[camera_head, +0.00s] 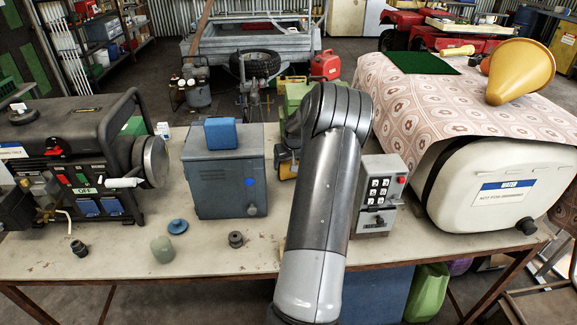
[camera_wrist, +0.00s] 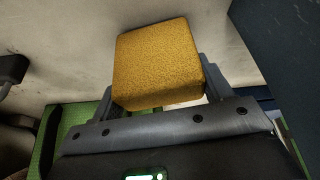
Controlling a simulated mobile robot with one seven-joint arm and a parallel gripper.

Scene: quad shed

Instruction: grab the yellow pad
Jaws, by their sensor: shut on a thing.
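The yellow pad (camera_wrist: 156,62) is a thick, speckled block in the wrist view. It sits between the two fingers of my gripper (camera_wrist: 158,84), which is shut on it. A pale, stained surface lies behind the pad; I cannot tell whether the pad touches it.
The workbench (camera_head: 120,240) holds a generator (camera_head: 75,160) at left, a grey-blue box (camera_head: 222,185) with a blue block (camera_head: 220,133) on top, a keypad box (camera_head: 379,190) and a white tank (camera_head: 490,190). An orange funnel (camera_head: 522,70) lies on the tank's cloth. Small caps lie along the front.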

